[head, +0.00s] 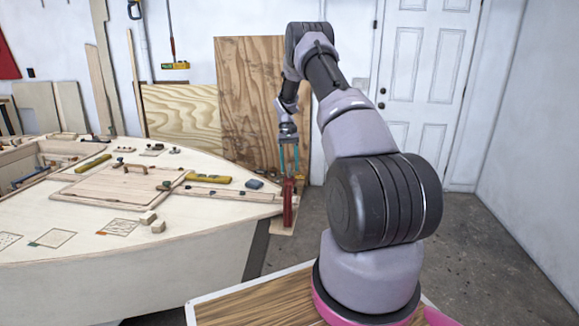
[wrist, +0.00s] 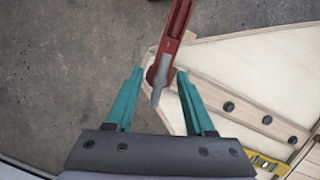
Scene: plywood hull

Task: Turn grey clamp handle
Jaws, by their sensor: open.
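The clamp (head: 289,203) is red and sits at the tip of the plywood hull (head: 215,215), near the right end of the hull in the head view. In the wrist view the red clamp body (wrist: 179,20) runs up from the hull's tip, and its grey handle (wrist: 161,76) points down between my fingers. My gripper (head: 289,160) is open, with teal fingers pointing down just above the clamp. In the wrist view the fingertips (wrist: 160,72) stand on either side of the grey handle, with gaps visible. I cannot tell whether either finger touches it.
The hull deck carries a hatch panel (head: 120,186), yellow levels (head: 208,179), small wood blocks (head: 148,217) and a dark blue object (head: 254,183) near the tip. Plywood sheets (head: 255,90) lean on the wall behind. Concrete floor (head: 480,240) is clear at right.

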